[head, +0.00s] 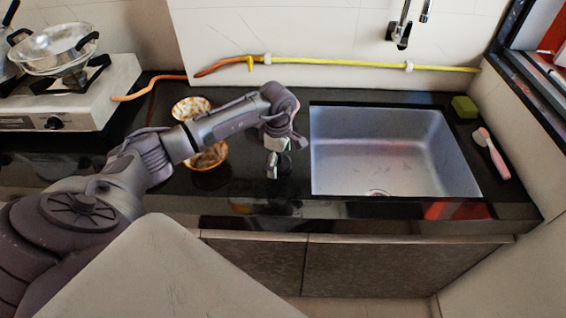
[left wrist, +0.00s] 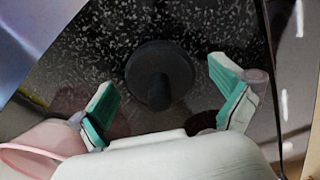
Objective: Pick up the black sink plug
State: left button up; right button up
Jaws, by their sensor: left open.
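The black sink plug (left wrist: 160,72) is a round dark disc with a stub handle pointing toward the camera. It lies on the speckled black counter in the left wrist view. My left gripper (left wrist: 164,82) is open, with one green-padded finger on each side of the plug and gaps between. In the head view my left gripper (head: 278,162) points down over the counter just left of the sink. I cannot make out the plug in the head view. My right gripper is not in view.
The steel sink (head: 400,165) is right of my left gripper. Two patterned bowls (head: 208,156) stand behind and beside my left forearm. A gas stove (head: 80,110) with a pan (head: 55,50) is at the left. A green sponge (head: 465,106) and a pink brush (head: 492,152) lie right of the sink.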

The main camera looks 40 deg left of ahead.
aim_at(282, 163)
pick_arm(q)
jog(key=c, duration=1.1)
jog(key=shift+c, duration=0.4)
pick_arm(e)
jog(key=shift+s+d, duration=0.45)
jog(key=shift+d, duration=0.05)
pick_arm(q)
jog(key=shift+a+r, duration=0.1)
jog(key=shift+r, duration=0.35)
jog(key=r, duration=0.1)
jog(key=d+r+b, duration=0.1)
jog(key=r, duration=0.1)
jog(key=shift+r, duration=0.3)
jog(key=s+d+r+b, duration=0.1)
jog(key=d+r+b, duration=0.1)
jog(key=d+r, duration=0.4)
jog(key=shift+d+r, duration=0.3)
jog(key=shift+d, duration=2.05)
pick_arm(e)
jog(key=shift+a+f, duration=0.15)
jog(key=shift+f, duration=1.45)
